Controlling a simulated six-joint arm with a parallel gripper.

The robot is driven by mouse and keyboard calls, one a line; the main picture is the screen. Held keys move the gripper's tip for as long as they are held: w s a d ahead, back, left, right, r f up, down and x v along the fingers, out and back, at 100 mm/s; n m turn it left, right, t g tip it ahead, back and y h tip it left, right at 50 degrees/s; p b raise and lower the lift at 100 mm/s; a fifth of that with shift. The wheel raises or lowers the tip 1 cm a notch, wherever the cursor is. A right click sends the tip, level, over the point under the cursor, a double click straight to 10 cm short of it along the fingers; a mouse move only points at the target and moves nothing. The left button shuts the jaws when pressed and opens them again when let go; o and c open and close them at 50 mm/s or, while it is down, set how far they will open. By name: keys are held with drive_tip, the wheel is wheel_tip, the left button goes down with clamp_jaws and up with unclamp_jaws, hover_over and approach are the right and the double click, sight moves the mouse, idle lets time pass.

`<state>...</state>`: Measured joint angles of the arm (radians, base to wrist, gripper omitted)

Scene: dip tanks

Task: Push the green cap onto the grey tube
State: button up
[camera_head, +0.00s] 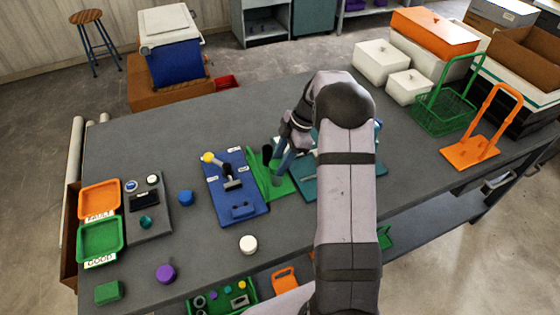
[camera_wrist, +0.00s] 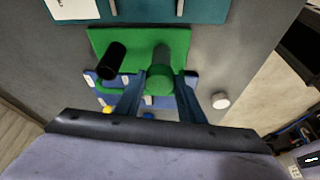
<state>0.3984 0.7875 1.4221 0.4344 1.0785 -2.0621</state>
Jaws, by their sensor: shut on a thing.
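In the wrist view, the green cap (camera_wrist: 158,84) lies between the two fingers of my gripper (camera_wrist: 160,75), which is shut on it. The cap is at the near, upper end of the grey tube (camera_wrist: 162,56), lined up with it. How deep the cap sits is hard to tell. The tube stands upright on a green base (camera_wrist: 135,42), beside a black tube (camera_wrist: 112,58). In the head view, my gripper (camera_head: 282,168) is over this base (camera_head: 256,163), next to the grey tube (camera_head: 277,180); the cap is not clear there.
A blue fixture (camera_head: 240,207) stands left of the green base, and a teal board (camera_head: 310,188) lies right. White (camera_head: 248,244), purple (camera_head: 165,274) and blue (camera_head: 186,198) pieces rest on the table. Orange (camera_head: 99,199) and green (camera_head: 100,240) trays are far left. Baskets and boxes fill the right back.

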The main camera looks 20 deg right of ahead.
drive_tip(key=shift+f+b, duration=1.25)
drive_tip(key=shift+f, duration=0.1)
idle(0.8)
drive_tip(key=o, duration=1.6)
drive_tip(key=shift+r, duration=0.1)
drive_tip(key=shift+r+p, duration=2.2)
drive_tip(key=shift+r, duration=1.75)
drive_tip(key=p+v, duration=0.1)
drive_tip(key=v, duration=0.1)
drive_tip(key=d+p+v, duration=0.1)
drive_tip(key=p+v, duration=0.1)
drive_tip(key=v, duration=0.1)
drive_tip(key=p+v, duration=0.2)
drive_tip(key=v, duration=0.1)
drive_tip(key=shift+w+d+f, duration=0.2)
drive_tip(key=shift+d, duration=0.05)
